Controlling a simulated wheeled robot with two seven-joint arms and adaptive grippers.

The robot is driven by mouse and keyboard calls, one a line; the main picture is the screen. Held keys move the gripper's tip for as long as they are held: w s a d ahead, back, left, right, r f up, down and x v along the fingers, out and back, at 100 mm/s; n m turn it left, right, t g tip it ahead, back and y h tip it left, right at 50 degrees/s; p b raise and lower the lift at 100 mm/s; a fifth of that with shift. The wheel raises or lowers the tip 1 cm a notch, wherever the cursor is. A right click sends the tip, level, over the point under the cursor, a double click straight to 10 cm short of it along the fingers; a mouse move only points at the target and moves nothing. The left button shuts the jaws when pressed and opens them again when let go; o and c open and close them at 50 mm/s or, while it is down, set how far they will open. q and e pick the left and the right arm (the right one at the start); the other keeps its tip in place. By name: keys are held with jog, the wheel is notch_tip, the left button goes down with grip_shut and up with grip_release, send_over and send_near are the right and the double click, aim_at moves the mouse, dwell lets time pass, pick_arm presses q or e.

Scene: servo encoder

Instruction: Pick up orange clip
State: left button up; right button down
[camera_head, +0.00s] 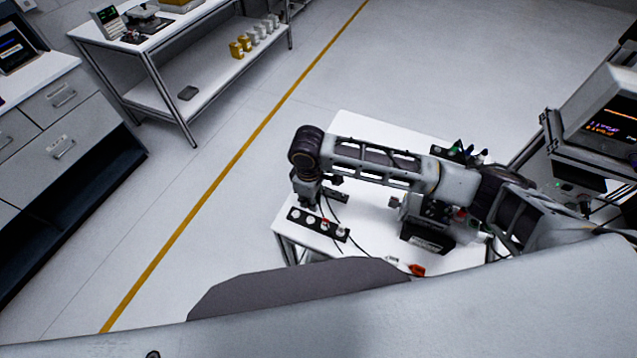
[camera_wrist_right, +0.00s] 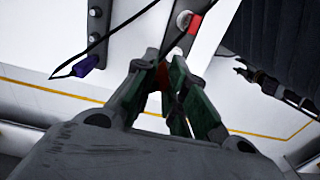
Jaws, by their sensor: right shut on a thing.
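My right gripper (camera_head: 311,196) points down over the left part of the white table, by a dark strip with round knobs. In the right wrist view, the fingers of my right gripper (camera_wrist_right: 165,72) are closed around a small orange piece, the orange clip (camera_wrist_right: 163,76). Only a narrow part of it shows between the fingertips; the fingers hide the rest. The clip cannot be made out at the gripper in the head view. My left gripper is not in view.
The dark strip (camera_head: 318,224) lies near the table's left edge, with a cable beside it. An orange-red piece (camera_head: 417,269) lies near the table's front edge. A purple-ended cable (camera_wrist_right: 88,65) shows in the wrist view. A monitor (camera_head: 603,118) stands at right.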

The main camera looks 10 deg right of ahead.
jog(key=s+a, duration=0.4)
jog(key=s, duration=0.2)
jog(key=shift+s+a, duration=0.25)
jog(key=shift+s, duration=0.1)
jog(key=shift+w, duration=0.1)
